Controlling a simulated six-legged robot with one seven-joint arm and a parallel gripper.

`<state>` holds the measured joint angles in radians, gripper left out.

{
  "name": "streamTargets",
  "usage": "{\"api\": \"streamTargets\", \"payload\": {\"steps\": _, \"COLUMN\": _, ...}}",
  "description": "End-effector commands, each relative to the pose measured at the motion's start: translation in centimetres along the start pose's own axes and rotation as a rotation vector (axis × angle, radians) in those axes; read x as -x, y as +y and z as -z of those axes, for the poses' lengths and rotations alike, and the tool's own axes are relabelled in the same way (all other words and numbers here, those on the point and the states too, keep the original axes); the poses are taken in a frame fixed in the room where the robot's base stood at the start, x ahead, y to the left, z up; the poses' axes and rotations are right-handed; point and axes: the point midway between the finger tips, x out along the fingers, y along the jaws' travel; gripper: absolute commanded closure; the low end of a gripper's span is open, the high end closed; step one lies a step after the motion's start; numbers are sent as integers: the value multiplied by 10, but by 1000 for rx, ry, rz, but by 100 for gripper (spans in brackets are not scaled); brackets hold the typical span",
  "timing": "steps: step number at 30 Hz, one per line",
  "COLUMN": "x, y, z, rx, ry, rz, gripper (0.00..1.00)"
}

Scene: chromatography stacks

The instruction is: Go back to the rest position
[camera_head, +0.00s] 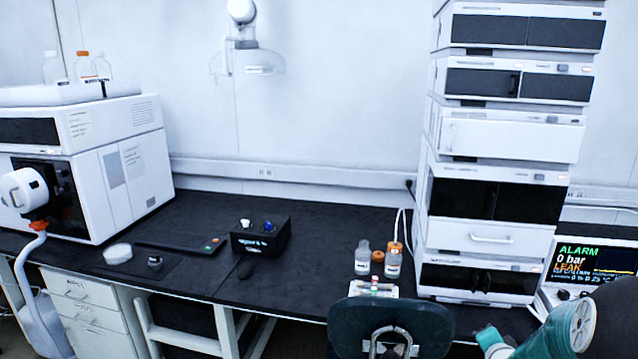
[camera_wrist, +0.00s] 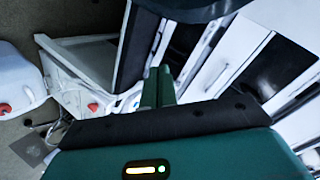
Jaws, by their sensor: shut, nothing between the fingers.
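My gripper (camera_wrist: 158,87) shows in the wrist view as two dark green fingers, side by side with no visible gap and nothing between them. It is clear of contact as far as this view shows. Tilted white cabinet or instrument fronts with dark panels lie beyond the fingertips. In the head view I cannot clearly make out the fingertips. Part of my arm shows at the lower right, in front of the bench and near the alarm display (camera_head: 588,268), which reads "ALARM", "0 bar" and "LEAK".
A tall instrument stack (camera_head: 505,147) stands at the right of the black bench (camera_head: 323,222). Small bottles (camera_head: 362,258) stand left of it. A black box (camera_head: 260,241) with knobs sits mid-bench. A large white instrument (camera_head: 115,170) is at left. A white container (camera_wrist: 18,85) shows in the wrist view.

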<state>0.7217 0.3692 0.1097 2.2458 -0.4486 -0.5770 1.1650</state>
Motion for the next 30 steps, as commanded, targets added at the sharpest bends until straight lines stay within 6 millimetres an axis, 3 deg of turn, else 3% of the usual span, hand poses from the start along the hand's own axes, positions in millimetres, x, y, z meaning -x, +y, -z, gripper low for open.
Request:
{"api": "streamTargets", "payload": {"steps": 1, "x": 12, "y": -21, "z": -4, "rx": 71, "ry": -9, "rz": -17, "gripper": 100}}
{"api": "streamTargets", "payload": {"steps": 6, "x": 56, "y": -66, "z": -22, "rx": 285, "ry": -58, "rz": -99, "gripper": 100}}
{"api": "streamTargets", "payload": {"steps": 15, "x": 156, "y": -120, "z": -67, "rx": 616, "ry": -205, "rz": -185, "gripper": 100}}
{"api": "streamTargets", "payload": {"steps": 22, "x": 245, "y": -136, "z": -110, "rx": 850, "ry": -377, "rz": -180, "gripper": 100}}
{"api": "streamTargets", "payload": {"steps": 27, "x": 311, "y": -133, "z": -141, "rx": 1018, "ry": -528, "rz": -130, "gripper": 100}}
{"api": "streamTargets", "payload": {"steps": 30, "x": 341, "y": -128, "z": -155, "rx": 1095, "ry": -603, "rz": -95, "gripper": 100}}
